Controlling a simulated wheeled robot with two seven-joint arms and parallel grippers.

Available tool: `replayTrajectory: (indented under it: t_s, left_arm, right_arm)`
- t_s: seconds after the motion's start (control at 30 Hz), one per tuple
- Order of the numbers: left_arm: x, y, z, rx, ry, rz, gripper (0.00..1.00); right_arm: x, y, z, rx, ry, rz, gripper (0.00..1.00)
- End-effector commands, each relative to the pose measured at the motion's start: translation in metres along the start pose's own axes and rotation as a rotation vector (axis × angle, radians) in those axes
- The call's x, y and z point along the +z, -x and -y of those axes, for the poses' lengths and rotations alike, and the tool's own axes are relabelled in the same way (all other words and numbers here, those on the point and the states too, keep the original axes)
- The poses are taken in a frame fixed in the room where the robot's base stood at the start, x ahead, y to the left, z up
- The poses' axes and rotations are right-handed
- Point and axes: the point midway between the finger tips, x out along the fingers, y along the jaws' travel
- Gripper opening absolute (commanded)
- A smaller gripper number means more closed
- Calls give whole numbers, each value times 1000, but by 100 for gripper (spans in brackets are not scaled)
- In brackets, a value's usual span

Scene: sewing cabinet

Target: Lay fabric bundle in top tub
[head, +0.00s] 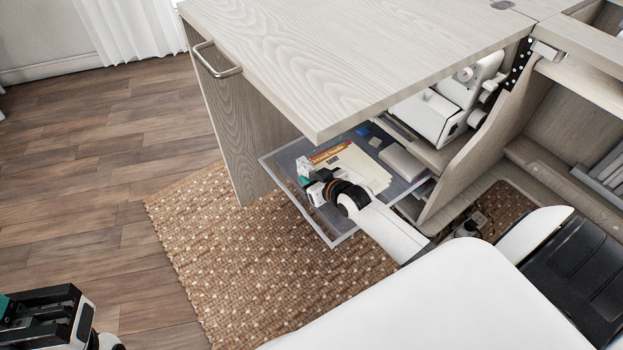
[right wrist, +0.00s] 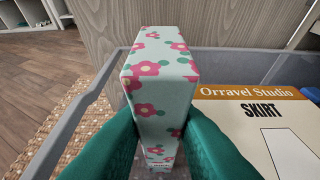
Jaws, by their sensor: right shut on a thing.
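The fabric bundle (right wrist: 155,85) is a mint block with pink flowers, upright between the teal fingers of my right gripper (right wrist: 150,150) in the right wrist view. In the head view only a small pale part of the bundle (head: 303,167) shows beside my right gripper (head: 311,182). The grey see-through tub (head: 338,239) is under the cabinet top, and the bundle is at its left end, inside the rim line. I cannot tell whether the bundle touches the tub floor. My left gripper (head: 42,312) is at the lower left, far from the tub; its fingertips are mostly cut off.
A pattern envelope marked SKIRT (right wrist: 255,120) lies in the tub, with a grey box (head: 402,160) and a small blue item (head: 375,142). The wooden top (head: 370,50) overhangs the tub's back. A sewing machine (head: 440,112) stands right.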

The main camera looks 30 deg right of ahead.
Motion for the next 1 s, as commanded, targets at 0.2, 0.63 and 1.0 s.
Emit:
replayTrajectory:
  t_s: [0.2, 0.63, 1.0]
  left_arm:
    - [0, 0, 0, -1, 0, 3, 0]
    - [0, -2, 0, -2, 0, 4, 0]
    - [10, -14, 0, 23, 7, -56, 0]
  right_arm:
    - [-2, -1, 0, 0, 0, 1, 30]
    - [1, 0, 0, 0, 0, 0, 45]
    - [4, 72, 0, -1, 2, -4, 45]
